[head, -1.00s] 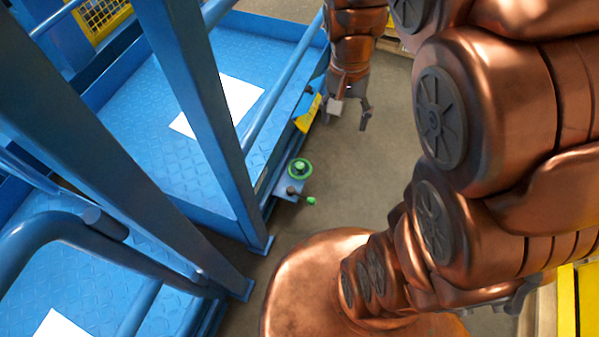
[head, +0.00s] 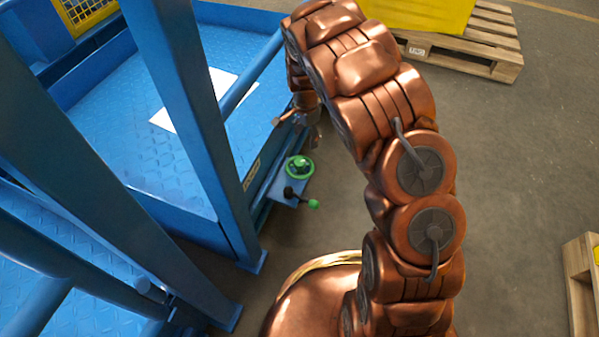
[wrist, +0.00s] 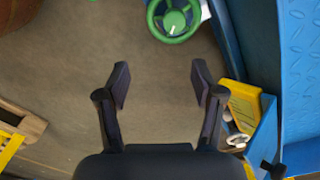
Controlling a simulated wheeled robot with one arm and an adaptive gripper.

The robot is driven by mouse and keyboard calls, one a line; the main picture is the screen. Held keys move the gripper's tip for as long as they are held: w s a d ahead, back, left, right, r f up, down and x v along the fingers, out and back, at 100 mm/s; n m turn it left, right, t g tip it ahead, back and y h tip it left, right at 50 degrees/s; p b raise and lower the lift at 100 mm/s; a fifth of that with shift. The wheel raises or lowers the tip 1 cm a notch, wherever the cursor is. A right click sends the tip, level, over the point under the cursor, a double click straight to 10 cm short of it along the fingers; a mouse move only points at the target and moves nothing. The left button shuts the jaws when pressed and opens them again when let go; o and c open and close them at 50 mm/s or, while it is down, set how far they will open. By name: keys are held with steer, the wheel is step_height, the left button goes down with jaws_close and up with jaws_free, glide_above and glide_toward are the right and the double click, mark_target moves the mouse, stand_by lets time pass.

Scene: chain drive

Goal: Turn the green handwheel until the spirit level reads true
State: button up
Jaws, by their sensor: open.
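The green handwheel (head: 299,168) sits on a blue bracket at the side of the blue platform in the head view. A dark crank with a green knob (head: 313,204) is just in front of it. In the wrist view the handwheel (wrist: 174,20) is at the top edge, partly cut off, beyond my fingertips. My gripper (wrist: 160,80) is open and empty, apart from the wheel, over grey floor. In the head view my arm mostly hides it. I cannot make out the spirit level or its reading.
Blue posts (head: 185,110) and the blue platform (head: 110,115) stand at the left. A yellow plate with a metal ring (wrist: 240,105) is right of my gripper in the wrist view. Wooden pallets (head: 470,45) lie at the back and right. The floor between is clear.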

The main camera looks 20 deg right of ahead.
steer(key=b, duration=0.2)
glide_above(300, 161)
steer(key=shift+m, duration=0.4)
step_height(300, 161, down, 7)
steer(key=shift+r, duration=0.15)
step_height(300, 161, down, 8)
steer(key=b, duration=0.3)
steer(key=shift+s+a+r, duration=0.1)
steer(key=shift+r, duration=0.05)
steer(key=shift+c, duration=0.2)
steer(key=c, duration=1.1)
steer(key=shift+r, duration=0.15)
steer(key=shift+p, duration=0.35)
